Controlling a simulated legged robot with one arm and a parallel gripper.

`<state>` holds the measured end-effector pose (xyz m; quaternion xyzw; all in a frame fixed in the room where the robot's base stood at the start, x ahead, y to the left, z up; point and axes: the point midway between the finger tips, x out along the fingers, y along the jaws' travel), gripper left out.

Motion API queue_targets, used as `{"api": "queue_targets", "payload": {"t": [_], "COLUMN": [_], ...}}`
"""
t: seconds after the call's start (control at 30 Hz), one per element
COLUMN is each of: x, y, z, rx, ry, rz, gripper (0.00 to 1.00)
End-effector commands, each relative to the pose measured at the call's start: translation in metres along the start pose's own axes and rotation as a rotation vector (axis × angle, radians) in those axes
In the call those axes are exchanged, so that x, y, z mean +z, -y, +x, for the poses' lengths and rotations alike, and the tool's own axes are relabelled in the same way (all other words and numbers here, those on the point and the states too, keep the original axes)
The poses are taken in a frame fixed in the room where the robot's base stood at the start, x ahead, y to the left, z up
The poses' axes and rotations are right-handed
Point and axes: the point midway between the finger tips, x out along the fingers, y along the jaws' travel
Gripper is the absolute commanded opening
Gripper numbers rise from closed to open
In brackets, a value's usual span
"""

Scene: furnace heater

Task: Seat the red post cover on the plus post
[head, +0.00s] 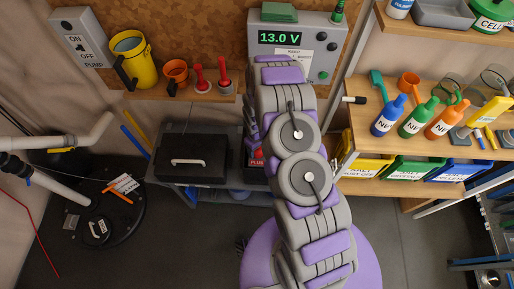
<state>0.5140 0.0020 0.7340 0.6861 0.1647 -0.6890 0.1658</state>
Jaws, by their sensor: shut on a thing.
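My arm rises from the bottom middle in the head view and bends away at the top. Its thick links block the view of what lies behind them. My gripper's jaws and anything they hold are hidden there. A small red patch with partly covered white letters, seemingly starting "PLU" (256,158), shows at the left edge of my arm, on a dark unit beside the black case. The plus post and the red post cover cannot be made out.
A black case (192,163) sits on the grey bench left of my arm. A panel reading 13.0 V (280,37) stands behind. A shelf (190,92) holds a yellow jug (133,60) and red-handled items (198,75). Bottles (390,115) stand at right. Some floor is clear at left.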

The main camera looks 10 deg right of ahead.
Motion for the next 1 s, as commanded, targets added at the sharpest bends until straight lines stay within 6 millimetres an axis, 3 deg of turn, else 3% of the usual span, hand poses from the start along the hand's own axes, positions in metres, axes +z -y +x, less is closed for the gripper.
{"api": "queue_targets", "payload": {"t": [0.57, 0.6, 0.9, 1.0], "x": [0.0002, 0.0002, 0.0001, 0.0001], "y": [0.0001, 0.0001, 0.0001, 0.0001], "z": [-0.0001, -0.0001, -0.0001, -0.0001], "rx": [0.0, 0.0, 0.0, 0.0], "ry": [0.0, 0.0, 0.0, 0.0], "rz": [0.001, 0.001, 0.0, 0.0], "gripper": [0.35, 0.65, 0.94, 0.94]}}
